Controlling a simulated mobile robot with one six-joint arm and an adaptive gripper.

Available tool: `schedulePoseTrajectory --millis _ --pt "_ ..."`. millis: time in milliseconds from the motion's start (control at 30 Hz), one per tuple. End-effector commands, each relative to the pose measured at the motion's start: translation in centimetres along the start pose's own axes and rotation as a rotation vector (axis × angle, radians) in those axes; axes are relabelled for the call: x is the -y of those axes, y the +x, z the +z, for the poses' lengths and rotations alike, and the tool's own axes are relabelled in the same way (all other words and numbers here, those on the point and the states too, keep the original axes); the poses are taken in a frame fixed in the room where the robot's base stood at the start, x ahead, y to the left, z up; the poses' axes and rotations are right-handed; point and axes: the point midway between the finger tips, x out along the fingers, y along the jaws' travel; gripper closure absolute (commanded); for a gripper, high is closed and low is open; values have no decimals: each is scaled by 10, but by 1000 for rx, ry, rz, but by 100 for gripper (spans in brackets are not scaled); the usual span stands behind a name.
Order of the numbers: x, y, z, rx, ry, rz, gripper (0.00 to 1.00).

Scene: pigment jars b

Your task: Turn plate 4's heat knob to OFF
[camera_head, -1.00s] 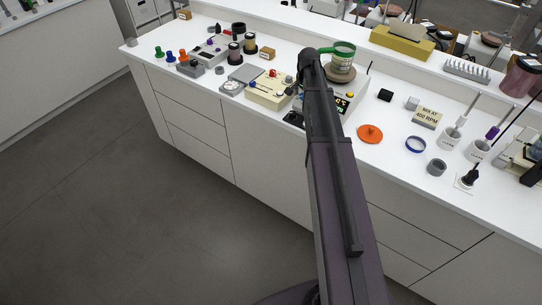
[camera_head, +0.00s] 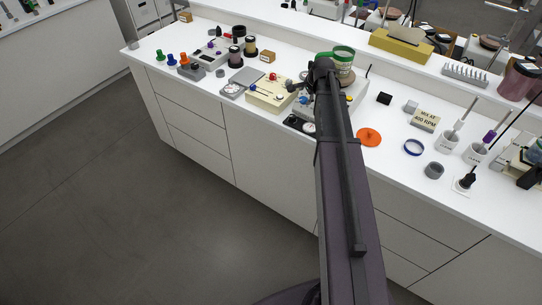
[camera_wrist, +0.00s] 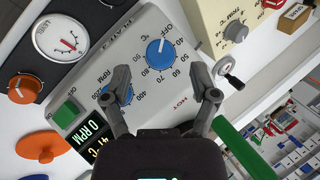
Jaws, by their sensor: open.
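Plate 4 (camera_wrist: 145,22) is a pale grey unit with its control face tilted across the wrist view. Its blue heat knob (camera_wrist: 160,54) stands ahead of my fingertips, with OFF printed above it and numbers at its right and below. A pale pointer mark shows on the knob's upper part; its exact setting is hard to read. My gripper (camera_wrist: 164,88) is open and empty, its fingers below and either side of the knob, apart from it. The blue RPM knob (camera_wrist: 116,94) is partly hidden behind the left finger. In the head view my arm hides much of plate 4.
A dark gauge box (camera_wrist: 33,62) with an orange knob lies at the left. A green button (camera_wrist: 65,112), the RPM display (camera_wrist: 91,133) and an orange disc (camera_head: 369,137) are nearby.

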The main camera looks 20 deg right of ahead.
Motion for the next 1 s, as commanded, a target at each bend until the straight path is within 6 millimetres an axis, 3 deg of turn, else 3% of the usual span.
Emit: schedulePoseTrajectory --millis 200,1000 --pt "1 -25 0 0 -1 1 24" --pt "1 -94 0 0 -1 1 24"
